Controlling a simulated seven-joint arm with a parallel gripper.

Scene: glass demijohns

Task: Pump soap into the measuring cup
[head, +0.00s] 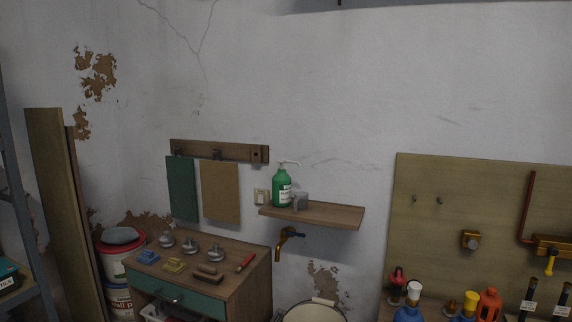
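A green soap bottle (283,190) with a white label and a white pump head stands upright on a small wooden wall shelf (335,215). The pump's spout points to the right. A small grey object (300,203), possibly the measuring cup, sits on the shelf just right of the bottle, close to it. It is too small and dim to identify for sure. My gripper is not in this view.
A brass tap (288,238) and a pale basin (314,313) are below the shelf. A drawer cabinet (244,289) with brushes and metal pieces stands left. Colourful bottles and a pegboard (478,190) are right. The shelf's right half is clear.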

